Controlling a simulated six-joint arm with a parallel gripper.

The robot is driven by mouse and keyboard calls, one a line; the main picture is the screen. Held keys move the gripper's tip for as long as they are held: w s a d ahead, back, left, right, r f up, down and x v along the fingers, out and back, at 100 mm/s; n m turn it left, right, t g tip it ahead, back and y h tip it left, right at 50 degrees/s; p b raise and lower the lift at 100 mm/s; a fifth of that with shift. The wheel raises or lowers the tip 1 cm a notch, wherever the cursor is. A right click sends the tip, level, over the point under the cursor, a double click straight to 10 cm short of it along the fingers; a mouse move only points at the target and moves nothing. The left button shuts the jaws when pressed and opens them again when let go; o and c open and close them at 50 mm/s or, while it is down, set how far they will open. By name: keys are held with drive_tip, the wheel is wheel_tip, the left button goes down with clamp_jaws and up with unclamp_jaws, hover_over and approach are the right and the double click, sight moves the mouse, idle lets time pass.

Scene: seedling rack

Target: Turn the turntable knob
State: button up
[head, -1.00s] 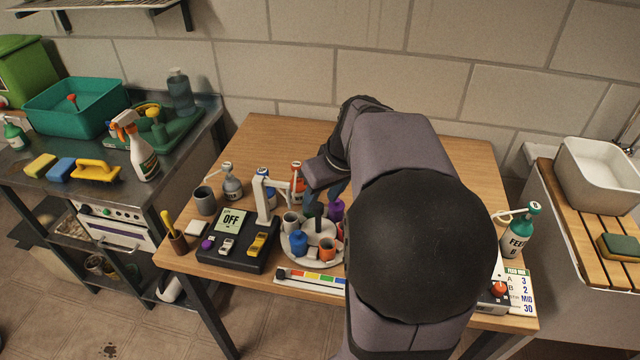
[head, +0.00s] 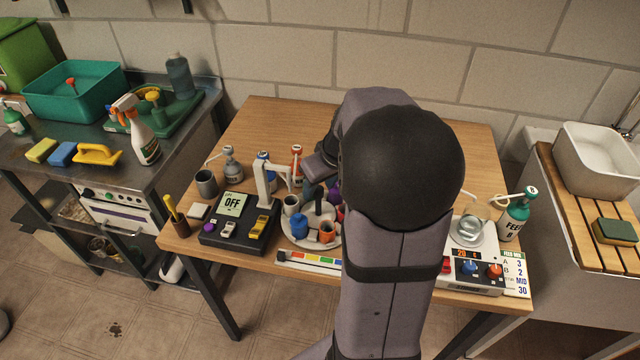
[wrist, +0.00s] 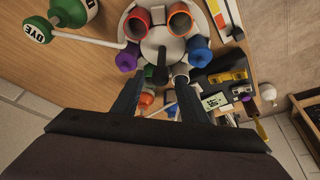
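The turntable (head: 293,238) is a round pale grey disc near the table's front middle, with coloured cups and bottles around its rim. It also shows at the top of the wrist view (wrist: 148,45). Its dark upright knob (wrist: 157,74) stands at the disc's centre and shows partly in the head view (head: 318,209). My gripper (wrist: 159,76) is open, with its two dark fingers apart and the fingertips on either side of the knob. I cannot tell whether either finger touches it. In the head view, my arm hides most of the gripper and the turntable's right side.
A black box with an OFF display (head: 233,203) stands left of the turntable. A white arm post (head: 265,185) and dispenser bottles stand close behind. The table's back is clear.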

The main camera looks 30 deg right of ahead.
drive_tip(key=shift+f, duration=0.2)
clamp_jaws()
